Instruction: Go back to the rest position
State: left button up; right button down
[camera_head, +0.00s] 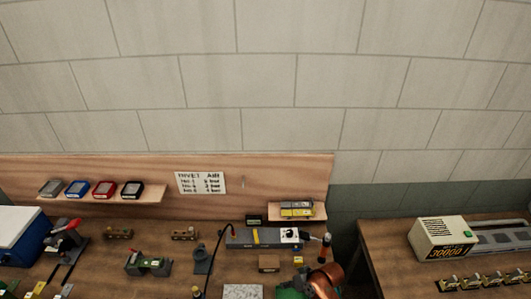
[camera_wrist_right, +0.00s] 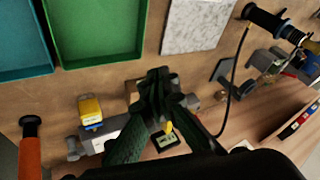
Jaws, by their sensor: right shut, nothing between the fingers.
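My right gripper (camera_wrist_right: 160,90) is shut and empty. Its dark green fingers meet in the middle of the right wrist view, above the brown bench. My left gripper does not show in either view.
In the wrist view a green tray (camera_wrist_right: 95,30), a teal tray (camera_wrist_right: 22,42) and a speckled slab (camera_wrist_right: 195,25) lie beyond the fingers. An orange-handled tool (camera_wrist_right: 30,150) stands at left. A second bench (camera_head: 385,255) with a cream box (camera_head: 440,238) is at right.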

jog(key=s+d+r+m+h, duration=0.2)
jog(key=s+d+h, duration=0.2)
jog(key=s+d, duration=1.05)
jog(key=s+d+r+m+h, duration=0.2)
jog(key=s+d+r+h, duration=0.1)
jog(key=s+d, duration=1.1)
notch_tip(320, 180, down, 41)
jog(key=s+a+g+b, duration=0.1)
jog(key=a+b, duration=0.2)
jog(key=b, duration=1)
jog(key=s+f+b, duration=0.3)
jog(key=s+f, duration=0.4)
jog(key=f, duration=0.3)
jog(key=s+f+g+b, duration=0.1)
jog(key=s+f+b, duration=0.3)
jog(key=f, duration=0.7)
jog(key=s+f+n+b, duration=0.1)
jog(key=s+f+b, duration=0.3)
jog(key=s+f, duration=0.5)
jog(key=shift+s+f+y, duration=0.3)
jog(key=shift+s+f, duration=0.05)
jog(key=shift+f, duration=0.35)
jog(key=shift+d, duration=0.1)
